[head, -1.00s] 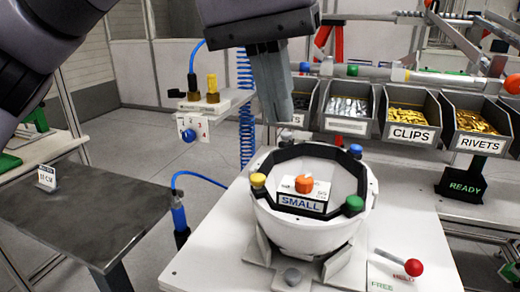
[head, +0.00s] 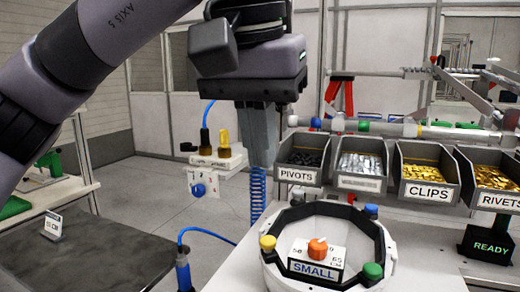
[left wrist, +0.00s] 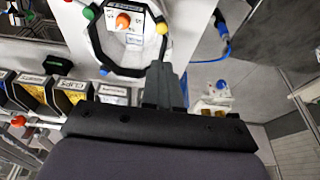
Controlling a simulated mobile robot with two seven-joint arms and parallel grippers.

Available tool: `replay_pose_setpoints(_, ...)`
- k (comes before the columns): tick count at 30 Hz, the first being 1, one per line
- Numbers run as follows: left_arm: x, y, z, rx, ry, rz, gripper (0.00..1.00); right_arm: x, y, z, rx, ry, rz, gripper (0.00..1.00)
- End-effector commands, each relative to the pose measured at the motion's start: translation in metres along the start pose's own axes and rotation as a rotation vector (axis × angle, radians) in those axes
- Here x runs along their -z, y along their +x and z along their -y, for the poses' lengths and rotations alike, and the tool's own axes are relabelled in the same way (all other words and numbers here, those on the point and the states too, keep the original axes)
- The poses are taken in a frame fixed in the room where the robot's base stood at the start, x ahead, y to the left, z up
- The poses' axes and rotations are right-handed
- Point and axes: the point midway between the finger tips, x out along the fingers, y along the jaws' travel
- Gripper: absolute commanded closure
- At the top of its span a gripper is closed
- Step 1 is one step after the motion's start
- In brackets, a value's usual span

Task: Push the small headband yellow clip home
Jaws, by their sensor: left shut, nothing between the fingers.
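The small headband (head: 350,212) is a black many-sided ring in a white helmet shell (head: 385,245), with a "SMALL" label (head: 314,271) at its front. Its yellow clip (head: 267,243) sits at the ring's front left corner and also shows in the left wrist view (left wrist: 161,28). I cannot tell how deep the clip sits. My left gripper (head: 263,164) points down, shut and empty, above and apart from the yellow clip. Its closed fingers also show in the left wrist view (left wrist: 160,66). My right gripper is not in view.
A green clip (head: 373,271), a blue clip (head: 371,210) and an orange knob (head: 317,248) are on the ring assembly. Bins of pivots (head: 297,176), clips (head: 427,194) and rivets (head: 501,202) stand behind. A fixture with yellow fittings (head: 223,140) stands left of my gripper. A dark table (head: 95,250) is further left.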

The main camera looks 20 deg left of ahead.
Motion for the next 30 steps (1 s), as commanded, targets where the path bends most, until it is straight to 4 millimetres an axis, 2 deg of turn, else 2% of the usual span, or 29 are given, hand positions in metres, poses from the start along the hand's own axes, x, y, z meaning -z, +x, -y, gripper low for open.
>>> replay_pose_setpoints(1,-0.001,0.014,0.001,0.003,-0.001,0.004,1.0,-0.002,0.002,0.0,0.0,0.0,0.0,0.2)
replay_pose_setpoints(9,-0.001,0.07,0.001,0.003,0.0,0.003,1.0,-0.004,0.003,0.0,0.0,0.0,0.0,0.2)
replay_pose_setpoints(15,-0.008,0.097,0.001,0.002,0.0,0.002,1.0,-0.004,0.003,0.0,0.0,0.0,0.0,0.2)
replay_pose_setpoints(21,-0.011,0.107,0.0,0.001,0.0,0.0,1.0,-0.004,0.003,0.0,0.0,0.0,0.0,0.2)
replay_pose_setpoints(30,-0.011,0.108,0.0,0.0,0.0,0.0,1.0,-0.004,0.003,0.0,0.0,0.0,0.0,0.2)
